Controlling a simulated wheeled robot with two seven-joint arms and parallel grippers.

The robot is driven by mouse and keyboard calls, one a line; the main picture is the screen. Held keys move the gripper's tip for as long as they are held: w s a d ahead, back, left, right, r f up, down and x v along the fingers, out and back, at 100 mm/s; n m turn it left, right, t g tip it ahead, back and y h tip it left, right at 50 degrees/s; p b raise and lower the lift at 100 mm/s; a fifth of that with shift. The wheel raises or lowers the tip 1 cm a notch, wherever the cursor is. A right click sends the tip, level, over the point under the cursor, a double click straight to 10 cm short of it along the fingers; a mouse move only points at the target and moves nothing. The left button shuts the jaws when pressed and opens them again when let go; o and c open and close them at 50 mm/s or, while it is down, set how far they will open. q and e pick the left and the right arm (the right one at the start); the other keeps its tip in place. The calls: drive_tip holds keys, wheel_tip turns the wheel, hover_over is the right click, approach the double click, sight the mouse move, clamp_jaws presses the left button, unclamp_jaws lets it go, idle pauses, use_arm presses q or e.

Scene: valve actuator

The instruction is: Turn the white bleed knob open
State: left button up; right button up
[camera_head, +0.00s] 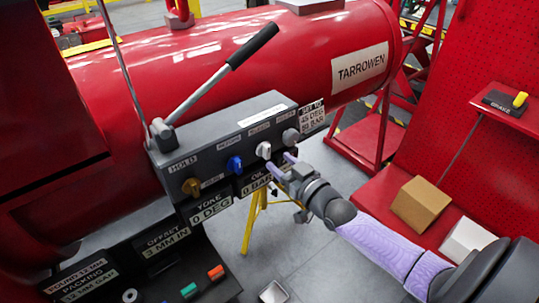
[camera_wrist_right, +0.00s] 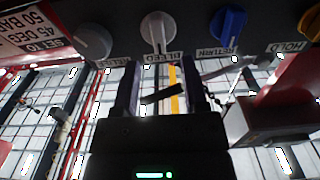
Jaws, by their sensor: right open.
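The white bleed knob (camera_head: 264,150) is on the front of the grey control panel (camera_head: 240,129), between the blue knob and a grey knob. It also shows at the top of the right wrist view (camera_wrist_right: 158,30), above an upside-down BLEED label. My right gripper (camera_head: 281,166) is open just in front of the panel, slightly below and right of the white knob. In the wrist view its two fingers (camera_wrist_right: 162,88) stand apart with the knob lined up beyond the gap. No contact with the knob shows. My left gripper is out of view.
The blue knob (camera_head: 234,164), yellow knob (camera_head: 191,188) and grey knob (camera_head: 291,137) sit on the same panel. A long black-handled lever (camera_head: 216,79) rises above it. The red tank (camera_head: 170,70) is behind. A cardboard box (camera_head: 420,203) stands on the red base at right.

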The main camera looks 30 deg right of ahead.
sight(269, 152)
drive_tip(key=w+b, duration=0.1)
drive_tip(key=w, duration=0.2)
drive_tip(key=shift+w+f, duration=0.15)
drive_tip(key=shift+f, duration=0.05)
drive_tip(key=shift+w+a+r, duration=0.1)
drive_tip(key=shift+w+r, duration=0.05)
drive_tip(key=shift+w, duration=0.4)
clamp_jaws()
